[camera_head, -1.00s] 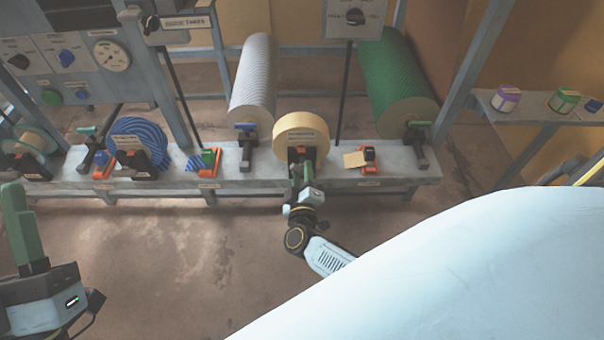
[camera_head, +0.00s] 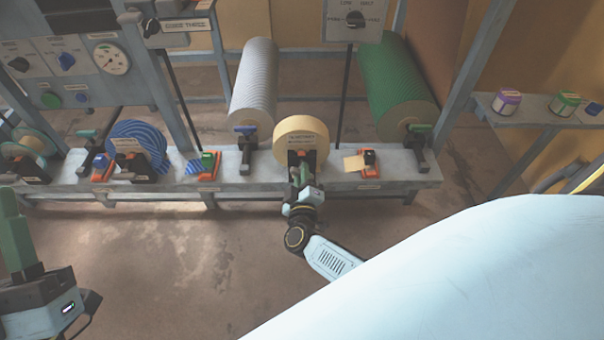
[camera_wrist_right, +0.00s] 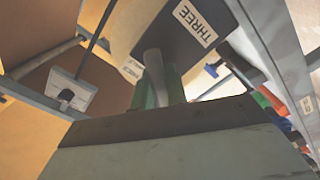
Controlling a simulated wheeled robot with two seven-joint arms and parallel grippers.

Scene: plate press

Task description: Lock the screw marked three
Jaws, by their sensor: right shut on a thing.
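The label THREE (camera_wrist_right: 194,22) sits on a dark holder plate (camera_wrist_right: 178,45) in the right wrist view. A grey screw handle (camera_wrist_right: 154,70) rises in front of that plate, and the green fingers of my right gripper (camera_wrist_right: 157,90) are shut on it. In the head view my right gripper (camera_head: 299,176) reaches the dark holder under the cream roll (camera_head: 302,138); the gripper hides the screw there. My left gripper (camera_head: 14,232) hangs at the left edge, away from the bench; whether its fingers are apart is unclear.
The grey bench (camera_head: 232,180) carries a blue striped roll (camera_head: 138,140) and small orange-based holders (camera_head: 370,172). A white roll (camera_head: 254,85) and a green roll (camera_head: 395,80) stand behind. Small jars (camera_head: 507,100) sit on a right shelf. The floor before the bench is clear.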

